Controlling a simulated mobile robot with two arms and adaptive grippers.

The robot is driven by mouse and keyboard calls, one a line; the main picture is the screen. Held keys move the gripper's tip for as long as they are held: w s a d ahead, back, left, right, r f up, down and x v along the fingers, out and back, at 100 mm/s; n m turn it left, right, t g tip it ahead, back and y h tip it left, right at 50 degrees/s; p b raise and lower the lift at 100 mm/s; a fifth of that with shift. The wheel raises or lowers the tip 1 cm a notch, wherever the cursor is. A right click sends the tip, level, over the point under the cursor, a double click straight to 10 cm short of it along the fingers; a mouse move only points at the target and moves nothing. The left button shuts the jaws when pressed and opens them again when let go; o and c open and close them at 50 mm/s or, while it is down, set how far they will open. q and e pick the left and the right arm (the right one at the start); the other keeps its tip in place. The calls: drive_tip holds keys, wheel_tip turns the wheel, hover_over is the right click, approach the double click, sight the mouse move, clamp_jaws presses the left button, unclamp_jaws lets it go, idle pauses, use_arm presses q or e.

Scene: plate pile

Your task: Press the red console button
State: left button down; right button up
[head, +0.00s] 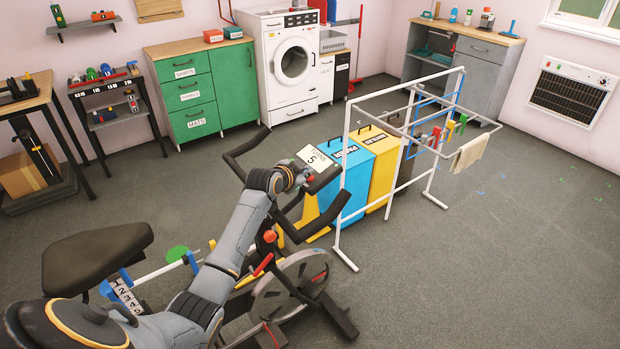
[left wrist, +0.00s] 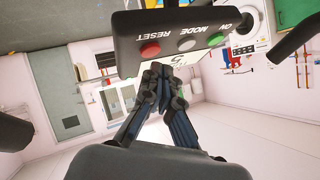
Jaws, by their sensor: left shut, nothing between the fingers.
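The console (head: 318,160) sits on the handlebars of an exercise bike, with a pale face marked 5. In the left wrist view the console (left wrist: 125,28) shows upside down, with a red button (left wrist: 149,49) marked RESET, a grey button (left wrist: 186,45) marked MODE and a green button (left wrist: 216,39) marked ON. My left gripper (left wrist: 158,72) is shut and empty, its fingertips close to the console near the red button. I cannot tell whether they touch it. In the head view my left gripper (head: 302,172) is at the console's near left edge. My right gripper is not in view.
The bike's black handlebars (head: 250,142) flank my left arm. The bike's saddle (head: 95,258) is at the left. Blue (head: 350,185) and yellow (head: 384,165) bins and a white drying rack (head: 348,130) stand just behind the console.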

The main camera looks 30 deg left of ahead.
use_arm(q)
drive_tip(key=shift+w+f, duration=0.1)
drive_tip(key=shift+f, duration=0.2)
